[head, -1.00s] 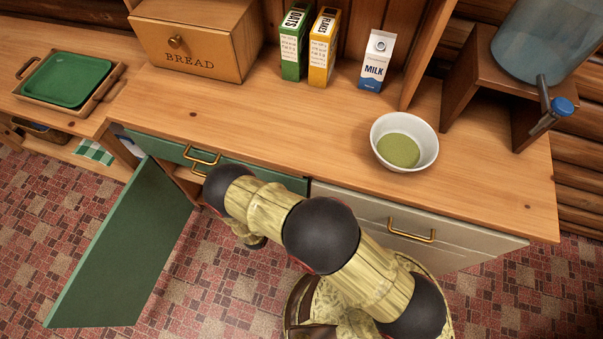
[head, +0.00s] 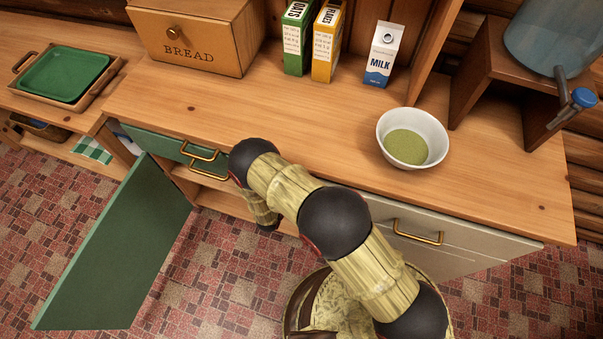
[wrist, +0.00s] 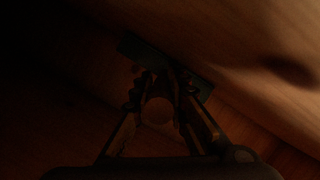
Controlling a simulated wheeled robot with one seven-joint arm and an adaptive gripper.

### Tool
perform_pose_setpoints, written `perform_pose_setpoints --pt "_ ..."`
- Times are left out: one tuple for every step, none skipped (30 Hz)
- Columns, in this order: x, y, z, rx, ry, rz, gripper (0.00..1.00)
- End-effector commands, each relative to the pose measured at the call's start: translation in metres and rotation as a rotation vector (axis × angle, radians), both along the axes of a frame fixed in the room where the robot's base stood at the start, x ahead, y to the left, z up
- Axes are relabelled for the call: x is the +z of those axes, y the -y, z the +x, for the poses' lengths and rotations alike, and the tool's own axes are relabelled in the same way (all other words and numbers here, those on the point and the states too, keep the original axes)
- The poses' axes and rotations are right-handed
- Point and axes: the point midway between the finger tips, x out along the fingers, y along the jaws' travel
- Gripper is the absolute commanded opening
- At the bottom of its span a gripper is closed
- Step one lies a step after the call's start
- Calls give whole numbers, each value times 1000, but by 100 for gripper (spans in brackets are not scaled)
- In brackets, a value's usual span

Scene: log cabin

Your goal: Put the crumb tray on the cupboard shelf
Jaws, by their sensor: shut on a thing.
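My gripper (wrist: 160,78) is inside a dark space in the wrist view, with its fingers closed on a thin, flat, dark greenish piece (wrist: 135,46), which I take to be the crumb tray. Only a narrow strip of it shows, and I cannot tell whether it touches a surface. In the head view my gripper is hidden below the counter edge, behind my arm. The cupboard's green door (head: 115,250) stands open. Part of the cupboard shelf (head: 225,203) shows below the green drawer.
The counter (head: 240,120) holds a bread box (head: 205,50), two cereal boxes, a milk carton (head: 383,55) and a white bowl (head: 435,125). A water dispenser (head: 550,40) stands at the right. A green tray (head: 65,75) lies far left. The open door borders my arm's left side.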

Motion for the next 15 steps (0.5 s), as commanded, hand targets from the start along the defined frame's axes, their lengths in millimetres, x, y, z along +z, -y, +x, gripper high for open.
perform_pose_setpoints --pt "1 0 0 0 1 1 0" --pt "1 0 0 0 0 0 0" --pt "0 0 0 0 0 0 0" --pt "-1 0 0 0 0 0 0" --pt "-2 0 0 0 0 0 0" --pt "-2 0 0 0 0 1 16" --pt "-2 0 0 0 0 1 18" --pt "-2 0 0 0 0 1 20" --pt "-2 0 0 0 0 1 22" --pt "-2 0 0 0 0 1 23" --pt "-2 0 0 0 0 0 23" --pt "-2 0 0 0 0 0 23" --pt "-2 0 0 0 0 0 23" --pt "-2 0 0 0 0 0 23" --pt "-2 0 0 0 0 0 23"
